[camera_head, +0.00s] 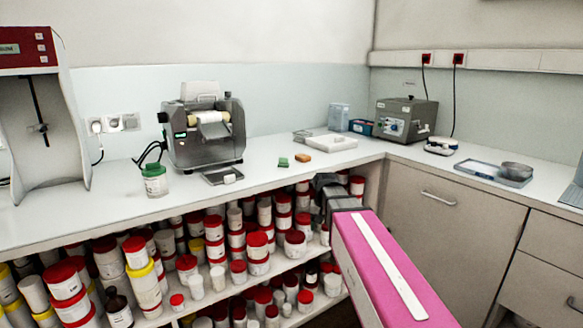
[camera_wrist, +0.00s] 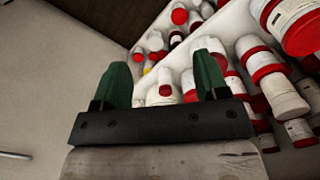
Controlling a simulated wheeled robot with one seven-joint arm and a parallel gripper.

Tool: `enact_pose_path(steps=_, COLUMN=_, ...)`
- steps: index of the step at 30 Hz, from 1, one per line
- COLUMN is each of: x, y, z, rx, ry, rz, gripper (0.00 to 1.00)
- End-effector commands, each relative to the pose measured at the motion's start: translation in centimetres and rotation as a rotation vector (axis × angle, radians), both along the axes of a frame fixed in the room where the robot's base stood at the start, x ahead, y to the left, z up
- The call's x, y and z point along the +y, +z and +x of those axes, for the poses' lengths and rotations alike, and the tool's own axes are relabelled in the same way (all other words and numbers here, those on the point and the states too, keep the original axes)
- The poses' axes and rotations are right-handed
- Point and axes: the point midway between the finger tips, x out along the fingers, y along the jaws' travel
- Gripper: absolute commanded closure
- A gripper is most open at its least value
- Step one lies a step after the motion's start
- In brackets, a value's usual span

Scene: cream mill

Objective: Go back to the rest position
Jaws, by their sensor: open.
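My gripper (camera_wrist: 161,80) shows in the wrist view with two green fingers set wide apart. It is open and nothing is held between the fingers. In the head view my pink arm reaches forward from the lower right, and its dark end is in front of the counter edge, near the shelf of jars. The fingertips cannot be made out in the head view.
Shelves under the white counter (camera_head: 265,175) hold many red-lidded jars (camera_head: 258,245), close to my gripper. On the counter stand a grey mill (camera_head: 205,135), a green-lidded jar (camera_head: 155,182), a green block (camera_head: 283,162) and an orange block (camera_head: 303,157). A cabinet (camera_head: 450,220) is at the right.

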Motion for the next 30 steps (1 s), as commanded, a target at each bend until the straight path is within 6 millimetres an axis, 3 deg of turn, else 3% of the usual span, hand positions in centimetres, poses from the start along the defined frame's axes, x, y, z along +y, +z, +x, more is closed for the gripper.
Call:
enact_pose_path(steps=1, x=-0.8, y=-1.8, z=-1.4, rx=0.005, ry=0.005, rz=-0.001, gripper=0.33)
enact_pose_path(steps=6, x=-2.9, y=-6.8, z=-4.4, rx=0.003, ry=0.026, rz=-0.001, gripper=0.33)
enact_pose_path(steps=15, x=-6.2, y=-14.1, z=-10.5, rx=0.002, ry=0.064, rz=0.000, gripper=0.33)
enact_pose_path(steps=21, x=-7.3, y=-16.5, z=-12.8, rx=-0.001, ry=0.080, rz=0.000, gripper=0.33)
enact_pose_path(steps=30, x=-7.3, y=-16.7, z=-12.9, rx=-0.001, ry=0.080, rz=0.000, gripper=0.33)
